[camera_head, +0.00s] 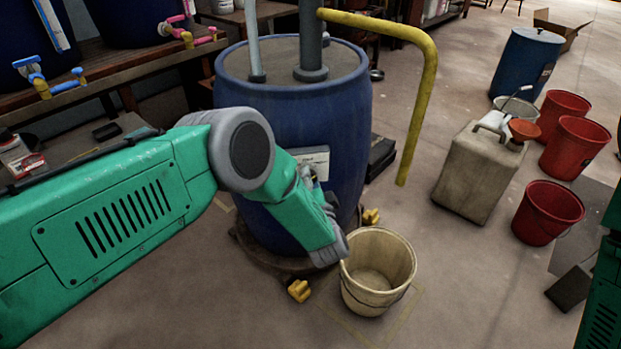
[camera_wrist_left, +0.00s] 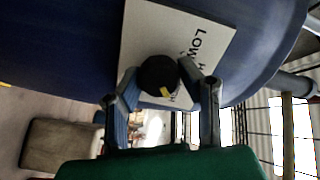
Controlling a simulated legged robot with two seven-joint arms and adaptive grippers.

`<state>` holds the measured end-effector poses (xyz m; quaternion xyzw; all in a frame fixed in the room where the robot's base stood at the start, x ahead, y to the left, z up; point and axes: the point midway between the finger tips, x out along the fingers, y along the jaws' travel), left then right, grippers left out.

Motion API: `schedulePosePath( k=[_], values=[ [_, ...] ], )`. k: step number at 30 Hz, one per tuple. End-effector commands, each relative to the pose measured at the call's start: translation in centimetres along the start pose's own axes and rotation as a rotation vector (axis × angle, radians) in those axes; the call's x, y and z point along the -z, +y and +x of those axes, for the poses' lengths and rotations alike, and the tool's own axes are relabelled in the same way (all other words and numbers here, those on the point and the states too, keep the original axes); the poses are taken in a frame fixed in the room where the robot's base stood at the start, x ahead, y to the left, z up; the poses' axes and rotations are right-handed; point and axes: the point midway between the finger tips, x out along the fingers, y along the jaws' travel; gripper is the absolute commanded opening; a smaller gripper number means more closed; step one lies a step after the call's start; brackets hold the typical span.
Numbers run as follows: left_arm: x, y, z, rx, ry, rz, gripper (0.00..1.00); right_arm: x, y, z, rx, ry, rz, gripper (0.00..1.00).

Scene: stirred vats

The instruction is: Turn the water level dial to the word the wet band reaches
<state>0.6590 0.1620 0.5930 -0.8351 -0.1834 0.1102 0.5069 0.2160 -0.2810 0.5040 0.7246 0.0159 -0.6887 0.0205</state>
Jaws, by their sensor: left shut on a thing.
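The dial (camera_wrist_left: 158,74) is a round black knob with a small yellow mark on its lower right edge. It sits on a white label plate (camera_wrist_left: 150,38) on the blue barrel (camera_wrist_left: 70,45). The word LOW is readable; other lettering is partly hidden by the knob and fingers. My left gripper (camera_wrist_left: 160,82) is shut on the dial, one finger on each side. In the head view the plate (camera_head: 312,158) is on the barrel front (camera_head: 345,115), partly behind my left arm, which hides most of the dial. I cannot make out a wet band. My right gripper is out of view.
A cream bucket (camera_head: 378,260) stands on the floor close below my left arm. A yellow pipe (camera_head: 425,90) curves down right of the barrel. A grey jerrycan (camera_head: 475,175) and red buckets (camera_head: 547,212) stand farther right. Open floor lies between.

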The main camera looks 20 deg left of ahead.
Motion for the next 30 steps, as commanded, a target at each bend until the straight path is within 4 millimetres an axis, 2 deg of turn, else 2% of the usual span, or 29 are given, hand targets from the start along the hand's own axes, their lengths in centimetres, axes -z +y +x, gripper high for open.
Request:
schedulePosePath(
  k=[15, 16, 17, 18, 26, 30],
  values=[
    [0.09, 0.45, -0.32, -0.012, 0.003, 0.023, 0.04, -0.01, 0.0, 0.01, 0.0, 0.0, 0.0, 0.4],
    [0.09, 0.46, -0.33, -0.013, 0.003, 0.023, 0.36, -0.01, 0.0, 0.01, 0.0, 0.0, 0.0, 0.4],
    [0.09, 0.45, -0.33, -0.012, 0.003, 0.023, 0.46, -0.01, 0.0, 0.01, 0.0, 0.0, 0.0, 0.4],
    [0.08, 0.42, -0.31, -0.012, 0.003, 0.023, 0.53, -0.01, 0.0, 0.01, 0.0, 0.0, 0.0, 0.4],
    [0.04, 0.18, -0.21, -0.006, 0.002, 0.021, 0.53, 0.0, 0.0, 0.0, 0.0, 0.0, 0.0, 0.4],
    [0.05, 0.2, -0.86, -0.007, 0.002, 0.022, 0.53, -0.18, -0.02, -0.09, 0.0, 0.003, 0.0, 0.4]
  ],
)
